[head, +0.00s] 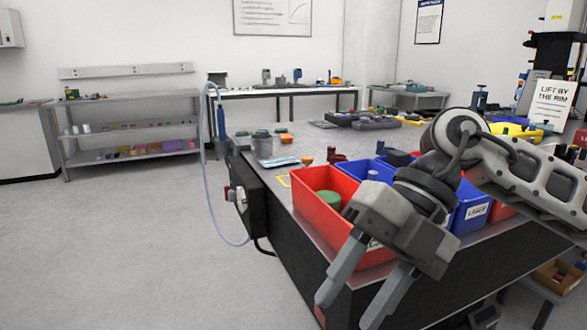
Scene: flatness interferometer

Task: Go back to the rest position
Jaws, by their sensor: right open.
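My right gripper (352,300) hangs in front of the near corner of the workbench, its two grey fingers apart and pointing down to the left. Nothing is between the fingers. My right arm comes in from the right and crosses over the bins, hiding part of them. My left gripper does not show in the head view.
A red bin (318,213) with a green round item (328,198) stands at the workbench (310,133) edge, close behind my gripper. A blue bin (470,214) is beside it. A hose (217,215) hangs off the left side. The floor (130,250) at left is clear.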

